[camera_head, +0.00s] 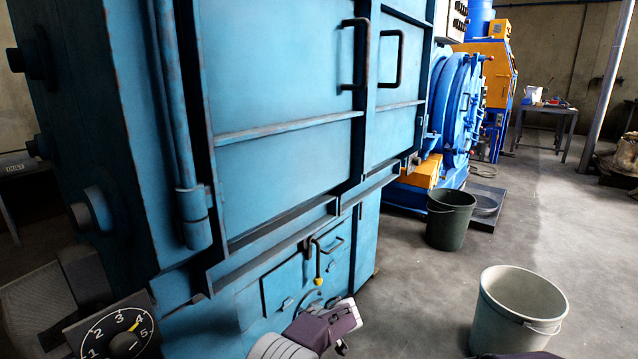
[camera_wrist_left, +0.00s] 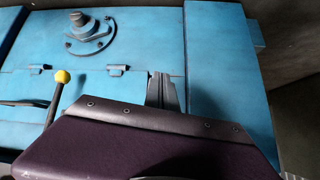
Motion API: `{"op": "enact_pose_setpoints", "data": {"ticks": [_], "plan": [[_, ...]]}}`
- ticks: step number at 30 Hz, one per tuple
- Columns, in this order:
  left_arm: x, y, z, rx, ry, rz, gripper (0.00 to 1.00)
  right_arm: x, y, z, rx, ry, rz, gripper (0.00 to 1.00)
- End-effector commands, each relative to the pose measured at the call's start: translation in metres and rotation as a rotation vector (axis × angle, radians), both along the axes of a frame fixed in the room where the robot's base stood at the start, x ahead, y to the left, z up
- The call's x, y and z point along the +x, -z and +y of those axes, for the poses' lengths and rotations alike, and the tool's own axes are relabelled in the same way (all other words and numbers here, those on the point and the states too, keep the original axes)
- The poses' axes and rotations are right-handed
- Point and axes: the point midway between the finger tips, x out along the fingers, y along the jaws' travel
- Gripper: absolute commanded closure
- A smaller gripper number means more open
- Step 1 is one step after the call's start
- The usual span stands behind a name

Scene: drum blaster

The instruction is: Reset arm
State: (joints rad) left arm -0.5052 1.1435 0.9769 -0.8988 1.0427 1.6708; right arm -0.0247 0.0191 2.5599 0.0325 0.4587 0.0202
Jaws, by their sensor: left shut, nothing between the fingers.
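My left gripper (camera_head: 348,326), purple and grey, is low in the middle of the head view, in front of the lower part of the blue blasting machine (camera_head: 290,150). In the left wrist view its fingers (camera_wrist_left: 162,92) are together with nothing between them. A lever with a yellow knob (camera_head: 318,281) is on the machine's lower front, up and left of the gripper. The knob (camera_wrist_left: 62,77) also shows at the left in the wrist view, apart from the fingers. My purple wrist housing hides the lower part of that view. My right gripper is not in view.
A dial with numbers (camera_head: 118,338) is at the lower left. Two black handles are on the upper doors. A pale bucket (camera_head: 520,310) and a dark green bucket (camera_head: 450,220) stand on the floor at the right. Open floor lies between the machine and the pale bucket.

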Motion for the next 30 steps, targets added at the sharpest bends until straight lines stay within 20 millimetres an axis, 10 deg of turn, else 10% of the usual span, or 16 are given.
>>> {"op": "enact_pose_setpoints", "data": {"ticks": [9,21,30], "plan": [[-0.122,-0.034,0.08,-0.179,0.34,0.431,1.0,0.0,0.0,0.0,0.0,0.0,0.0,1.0],[-0.287,-0.05,0.118,-0.304,0.651,0.459,1.0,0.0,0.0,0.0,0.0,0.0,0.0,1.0],[-0.303,-0.147,0.117,-0.312,0.672,0.477,1.0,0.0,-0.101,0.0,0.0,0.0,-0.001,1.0]]}}
